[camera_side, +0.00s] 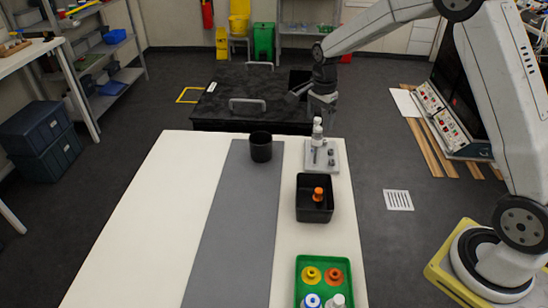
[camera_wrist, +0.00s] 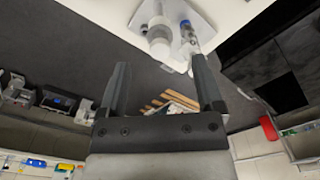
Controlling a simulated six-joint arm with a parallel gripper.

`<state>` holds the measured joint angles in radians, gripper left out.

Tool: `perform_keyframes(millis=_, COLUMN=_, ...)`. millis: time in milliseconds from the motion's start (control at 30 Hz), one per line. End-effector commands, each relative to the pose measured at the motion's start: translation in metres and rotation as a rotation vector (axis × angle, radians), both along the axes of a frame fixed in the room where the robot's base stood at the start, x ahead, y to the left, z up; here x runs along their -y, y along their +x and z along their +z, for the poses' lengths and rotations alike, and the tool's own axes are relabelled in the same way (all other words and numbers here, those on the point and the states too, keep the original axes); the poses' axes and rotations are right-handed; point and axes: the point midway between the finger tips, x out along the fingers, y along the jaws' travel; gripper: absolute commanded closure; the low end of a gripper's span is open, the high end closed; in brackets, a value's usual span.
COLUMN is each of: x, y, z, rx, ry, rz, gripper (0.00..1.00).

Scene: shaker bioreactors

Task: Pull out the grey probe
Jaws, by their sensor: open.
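A light grey plate (camera_side: 329,164) at the far right end of the table carries an upright whitish-grey piece (camera_side: 317,135) and small dark fittings. In the wrist view the plate (camera_wrist: 207,22) shows at the top with a whitish cylinder (camera_wrist: 160,40) and a slimmer clear-and-grey piece with a blue band (camera_wrist: 187,36). I cannot tell for sure which is the grey probe. My gripper (camera_side: 322,108) is over the table's far edge, close to the upright piece. In the wrist view my gripper (camera_wrist: 160,65) is open, with nothing held between its fingers; both upright pieces appear beyond the fingertips.
A black box (camera_side: 303,213) with an orange-topped item (camera_side: 318,195) stands nearer on the table. A green tray (camera_side: 312,261) holds yellow, orange, blue and whitish items. A black cup (camera_side: 261,150) stands on the grey strip (camera_side: 232,235). The table's left side (camera_side: 150,220) is clear.

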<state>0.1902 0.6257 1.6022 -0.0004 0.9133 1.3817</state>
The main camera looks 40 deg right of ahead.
Motion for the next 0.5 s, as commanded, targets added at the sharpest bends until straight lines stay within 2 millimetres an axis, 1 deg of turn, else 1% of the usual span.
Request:
perform_keyframes(millis=33, x=0.000, y=0.000, z=-0.007, rx=-0.002, ry=0.000, rz=0.000, gripper=0.15)
perform_keyframes(millis=100, x=0.000, y=0.000, z=-0.016, rx=-0.002, ry=0.000, rz=0.000, gripper=0.15)
perform_keyframes(millis=300, x=0.000, y=0.000, z=-0.036, rx=-0.001, ry=0.000, rz=0.000, gripper=0.15)
perform_keyframes(millis=500, x=0.000, y=0.000, z=-0.045, rx=0.001, ry=-0.001, rz=0.000, gripper=0.15)
